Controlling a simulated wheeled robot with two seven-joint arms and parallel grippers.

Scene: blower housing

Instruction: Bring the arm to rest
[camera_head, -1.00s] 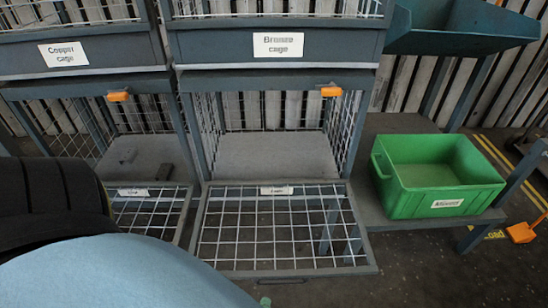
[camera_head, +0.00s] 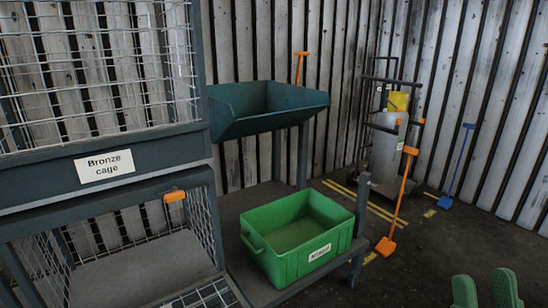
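My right gripper (camera_head: 485,289) shows at the bottom right edge, with two green fingertips apart and nothing visible between them. The rest of my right arm is below the picture. The fingertips appear in front of the dark floor, to the right of the green bin. My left gripper is out of view.
A green bin (camera_head: 287,266) with a white label stands on a low grey shelf (camera_head: 232,205). A dark teal tray (camera_head: 270,122) is above it. The Bronze cage (camera_head: 107,170) is at left. An orange shovel (camera_head: 397,205), blue shovel (camera_head: 455,170) and a grey cylinder (camera_head: 386,148) stand at the back.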

